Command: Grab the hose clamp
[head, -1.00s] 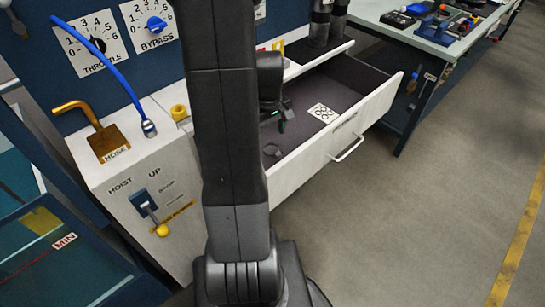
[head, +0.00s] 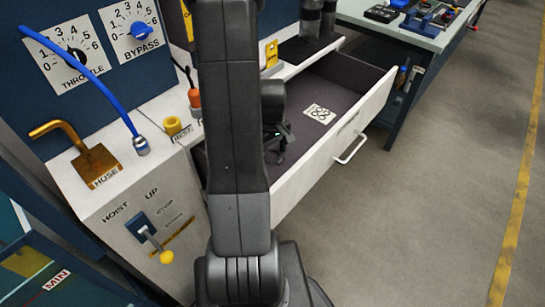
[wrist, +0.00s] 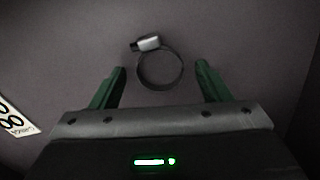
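The hose clamp, a thin dark metal ring with a silver screw housing at its upper left, lies on the drawer floor in the wrist view (wrist: 181,82). My gripper (wrist: 160,78) is open, with one green finger on each side of the clamp's near part; the fingers do not touch it. How high the fingers are above the floor is hard to tell. In the head view my gripper (head: 277,140) is inside the open drawer (head: 335,150), partly behind my arm. The clamp is hidden there.
A white label with ring symbols (head: 319,114) lies on the drawer floor, right of my gripper. The drawer's front wall with its handle (head: 351,149) stands to the right. The hoist console (head: 150,215) and blue hose (head: 85,80) are left. A workbench (head: 390,22) stands behind.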

